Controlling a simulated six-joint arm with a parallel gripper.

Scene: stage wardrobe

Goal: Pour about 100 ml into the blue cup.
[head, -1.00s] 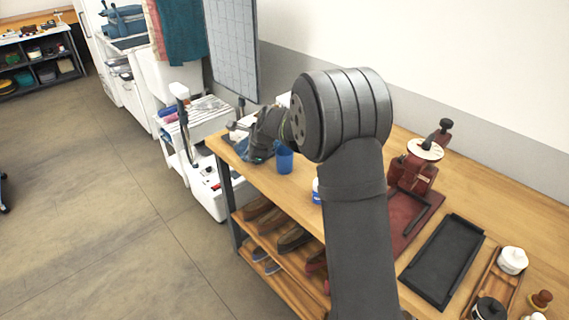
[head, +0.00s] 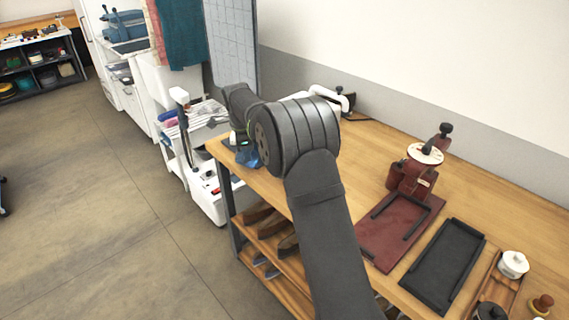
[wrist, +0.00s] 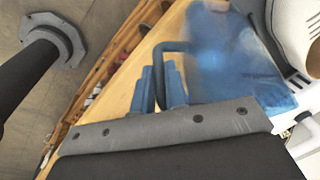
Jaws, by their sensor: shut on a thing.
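In the wrist view, my gripper (wrist: 159,82) is shut on the dark handle of a translucent blue jug (wrist: 222,55). The jug's body is right of the fingers and fills the upper right. Its tilt, contents and spout are not clear. The blue cup is hidden behind my arm in the head view, and I cannot make it out separately from the jug in the wrist view.
A white appliance (head: 330,97) stands at the back by the wall. To the right are a maroon press (head: 412,178), a black tray (head: 444,265) and a wooden tray with small pots. Shoes fill the shelf below.

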